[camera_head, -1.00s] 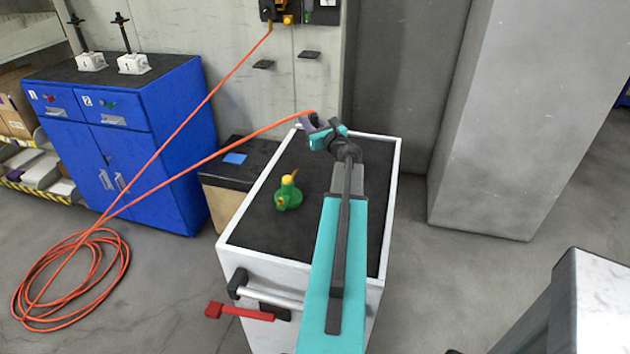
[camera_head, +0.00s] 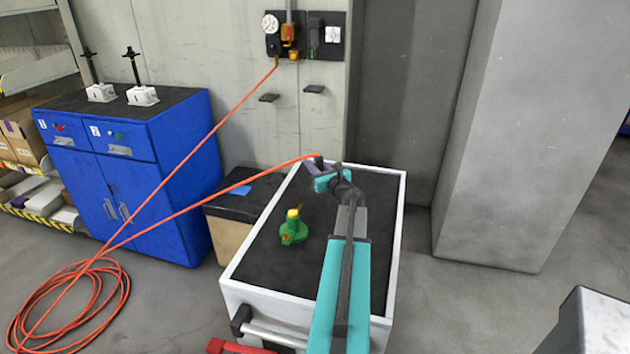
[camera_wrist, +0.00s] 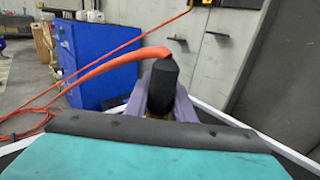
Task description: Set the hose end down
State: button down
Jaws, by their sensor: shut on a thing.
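The orange hose (camera_head: 225,187) runs from a coil on the floor up to my gripper (camera_head: 318,168). In the wrist view the hose (camera_wrist: 100,71) bends into a black hose end (camera_wrist: 162,88), which stands upright between the purple-grey fingers of my gripper (camera_wrist: 165,104). The gripper is shut on it. The gripper is over the far part of the white-rimmed cart's dark top (camera_head: 262,262). I cannot tell whether the hose end touches the top. The lower part of the hose end is hidden by the fingers.
A green object with a yellow cap (camera_head: 293,228) stands on the cart top, left of my arm. A blue cabinet (camera_head: 150,190) with two white screw jacks stands at the left. A wall panel (camera_head: 290,40) holds the hose's other end. A grey pillar (camera_head: 500,130) stands at the right.

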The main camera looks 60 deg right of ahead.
jog(key=shift+f, duration=1)
jog(key=shift+f, duration=0.15)
jog(key=shift+f+p, duration=0.4)
jog(key=shift+f, duration=1.3)
jog(key=shift+f, duration=0.15)
jog(key=c, duration=1.5)
grip_release()
jog(key=shift+r, duration=0.2)
jog(key=b+v, duration=0.2)
jog(key=v, duration=0.8)
jog(key=shift+s+a+f, duration=0.1)
jog(key=shift+s+f, duration=0.05)
jog(key=shift+b+v, duration=0.4)
jog(key=shift+v, duration=0.5)
